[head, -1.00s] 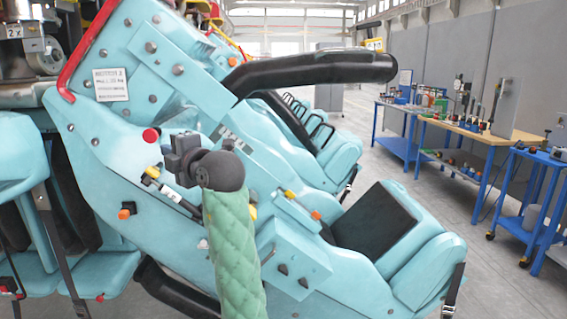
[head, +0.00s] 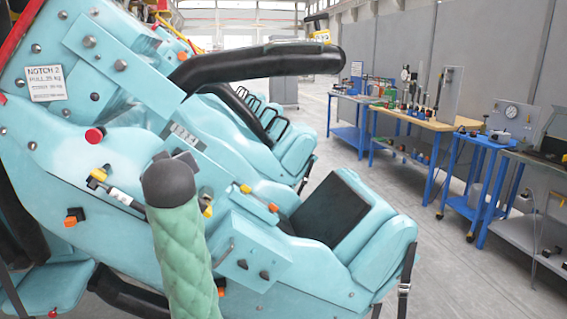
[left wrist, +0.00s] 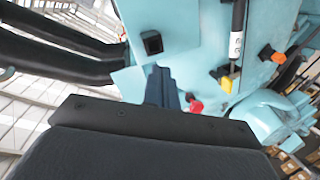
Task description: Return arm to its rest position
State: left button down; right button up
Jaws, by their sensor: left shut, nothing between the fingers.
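My left arm (head: 183,250), with a green quilted sleeve and a dark rounded wrist, rises from the bottom of the head view in front of a light-blue coaster car. The wrist hides most of my left gripper there. In the left wrist view, the dark fingers of my left gripper (left wrist: 160,75) are together and empty, pointing toward the blue panel (left wrist: 180,45). I cannot tell the exact gap to the panel. A red knob (left wrist: 196,106) shows just right of the fingers. My right gripper is not in view.
The coaster car has a black padded bar (head: 255,66), a black seat pad (head: 338,208), a red knob (head: 95,135) and a "NOTCH 2" label (head: 46,83). A wooden-topped bench (head: 425,118) and blue carts (head: 480,175) stand right. Grey floor (head: 430,250) between is clear.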

pick_arm(q)
jog(key=s+d+f+m+g+h, duration=0.2)
jog(key=s+d+f+m+h, duration=0.15)
jog(key=f, duration=0.65)
jog(key=s+d+f+m+g+h, duration=0.1)
jog(key=s+d+f+m+h, duration=0.2)
jog(key=f, duration=0.7)
jog(key=s+d+f+m+g+h, duration=0.15)
jog(key=s+d+f+m, duration=0.3)
jog(key=f, duration=0.55)
jog(key=s+f+g+p, duration=0.1)
jog(key=s+f+g, duration=0.3)
jog(key=s+f, duration=0.9)
jog(key=s+f+g, duration=0.4)
jog(key=s+f, duration=0.9)
jog(key=s, duration=0.4)
jog(key=shift+s+d+p, duration=0.35)
jog(key=shift+d, duration=0.1)
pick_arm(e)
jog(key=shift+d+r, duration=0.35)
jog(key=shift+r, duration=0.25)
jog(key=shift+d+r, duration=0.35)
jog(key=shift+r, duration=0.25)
pick_arm(q)
jog(key=shift+f, duration=0.1)
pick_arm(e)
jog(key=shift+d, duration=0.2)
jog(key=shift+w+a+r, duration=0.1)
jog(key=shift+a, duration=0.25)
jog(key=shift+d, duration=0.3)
